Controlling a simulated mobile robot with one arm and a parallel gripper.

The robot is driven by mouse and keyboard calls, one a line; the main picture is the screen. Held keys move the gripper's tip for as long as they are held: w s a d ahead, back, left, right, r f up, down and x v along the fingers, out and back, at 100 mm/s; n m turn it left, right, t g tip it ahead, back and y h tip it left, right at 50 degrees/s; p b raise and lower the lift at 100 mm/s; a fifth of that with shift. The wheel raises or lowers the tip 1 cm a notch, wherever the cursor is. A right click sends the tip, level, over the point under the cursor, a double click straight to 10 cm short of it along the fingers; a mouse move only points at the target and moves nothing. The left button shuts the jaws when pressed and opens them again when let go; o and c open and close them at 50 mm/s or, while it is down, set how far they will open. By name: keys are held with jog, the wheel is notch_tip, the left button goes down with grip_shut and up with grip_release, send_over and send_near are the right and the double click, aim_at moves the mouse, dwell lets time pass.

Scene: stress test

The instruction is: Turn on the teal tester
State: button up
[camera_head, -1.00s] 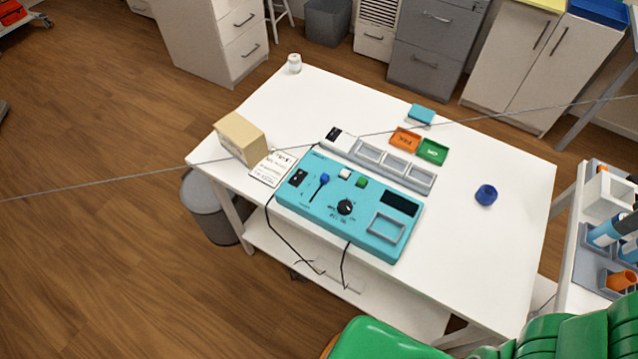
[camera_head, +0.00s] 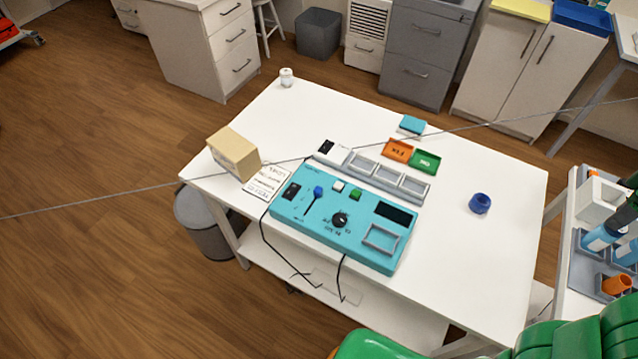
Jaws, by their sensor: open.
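The teal tester (camera_head: 300,222) lies on the white table (camera_head: 455,255), near its front edge. On its top are a black rocker switch (camera_head: 292,191) at the left, a blue-tipped lever (camera_head: 317,193), a white button (camera_head: 338,186), a green button (camera_head: 355,193) and a black knob (camera_head: 340,219). Its display (camera_head: 395,213) is dark. A grey square frame (camera_head: 381,238) sits at its right end. The rocker's position is too small to tell. My gripper is not in view.
A tan box (camera_head: 233,153) and a printed card (camera_head: 264,181) lie left of the tester. A grey tray row (camera_head: 388,178) lies behind it, with orange (camera_head: 398,150) and green (camera_head: 425,161) trays beyond. A blue ring (camera_head: 480,203) is at right.

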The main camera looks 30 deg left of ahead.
jog(key=shift+m, duration=0.5)
jog(key=a, duration=0.2)
jog(key=w+a, duration=0.1)
jog(key=a, duration=0.1)
jog(key=w+a, duration=0.1)
jog(key=a, duration=0.1)
jog(key=shift+w, duration=0.15)
grip_shut()
jog(key=a+m, duration=0.5)
jog(key=a, duration=2.5)
jog(key=s+a+m, duration=0.2)
jog(key=s+a, duration=0.4)
jog(key=a, duration=0.4)
jog(key=s+a+m+g, duration=0.1)
jog(key=s+a+m, duration=0.1)
jog(key=s+a, duration=0.5)
jog(key=s+a+r+m, duration=0.1)
jog(key=s+a, duration=0.5)
jog(key=a, duration=0.8)
jog(key=shift+s+m+g, duration=0.3)
jog(key=shift+s+m, duration=0.05)
jog(key=shift+m, duration=0.35)
jog(key=shift+a+r, duration=0.1)
